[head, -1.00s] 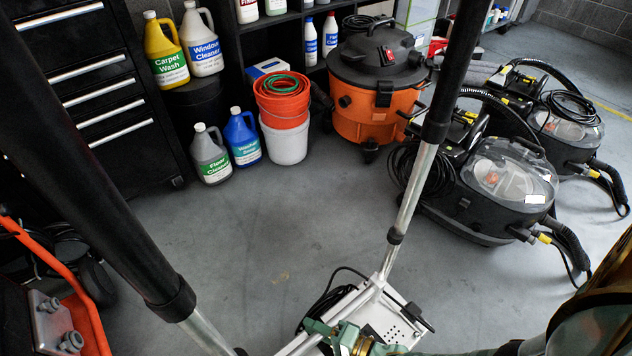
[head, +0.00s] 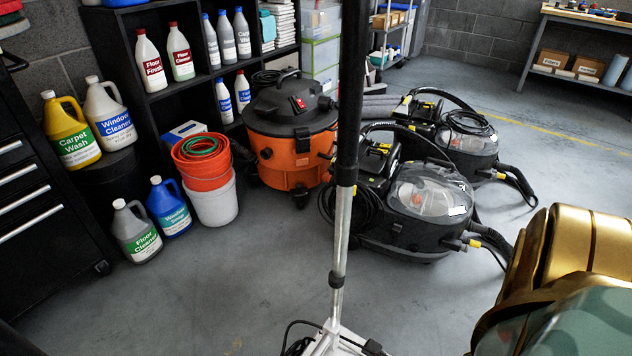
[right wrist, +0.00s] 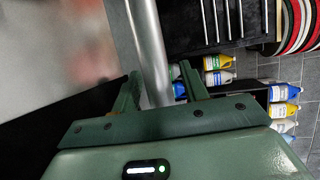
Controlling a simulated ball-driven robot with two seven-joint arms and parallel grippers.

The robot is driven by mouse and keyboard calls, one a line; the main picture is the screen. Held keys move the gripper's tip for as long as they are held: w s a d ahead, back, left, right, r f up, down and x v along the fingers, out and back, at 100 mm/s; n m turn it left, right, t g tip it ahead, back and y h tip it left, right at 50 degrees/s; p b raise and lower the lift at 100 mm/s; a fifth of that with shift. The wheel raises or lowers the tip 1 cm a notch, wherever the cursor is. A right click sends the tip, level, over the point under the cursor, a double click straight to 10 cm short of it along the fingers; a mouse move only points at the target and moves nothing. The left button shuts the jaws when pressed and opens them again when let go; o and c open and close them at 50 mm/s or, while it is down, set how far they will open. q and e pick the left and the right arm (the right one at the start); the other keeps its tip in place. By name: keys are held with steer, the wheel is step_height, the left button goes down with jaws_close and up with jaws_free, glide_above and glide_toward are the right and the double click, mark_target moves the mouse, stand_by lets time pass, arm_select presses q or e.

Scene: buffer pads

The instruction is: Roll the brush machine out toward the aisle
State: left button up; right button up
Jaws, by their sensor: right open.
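A tall upright handle (head: 347,130), black above and bare metal below, stands in the middle of the head view. It runs down to a white base (head: 335,344) with a black cord, cut off by the bottom edge. This looks like the brush machine; its brush is not visible. In the right wrist view my right gripper (right wrist: 160,75) is open, with a metal tube (right wrist: 150,45) passing between its green fingers. I cannot tell whether the fingers touch it. My left gripper is not in view.
Two black extractor machines (head: 415,215) and an orange vacuum (head: 290,150) stand beyond the handle. Buckets (head: 213,200) and jugs (head: 138,235) stand at left by a black shelf (head: 180,100). Open grey floor (head: 560,160) with a yellow line lies at back right.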

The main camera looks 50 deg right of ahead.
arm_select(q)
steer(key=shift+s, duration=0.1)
arm_select(e)
steer(key=shift+s+d+r, duration=0.1)
steer(key=shift+s, duration=0.2)
steer(key=p+v, duration=0.2)
steer(key=v, duration=0.6)
steer(key=shift+r+p, duration=0.1)
steer(key=shift+p, duration=0.25)
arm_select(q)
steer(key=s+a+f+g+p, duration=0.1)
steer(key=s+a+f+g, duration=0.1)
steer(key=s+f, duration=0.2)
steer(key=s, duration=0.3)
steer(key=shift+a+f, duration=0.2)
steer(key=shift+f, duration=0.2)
arm_select(e)
steer(key=v, duration=0.7)
steer(key=shift+s+d, duration=0.25)
steer(key=shift+s, duration=0.1)
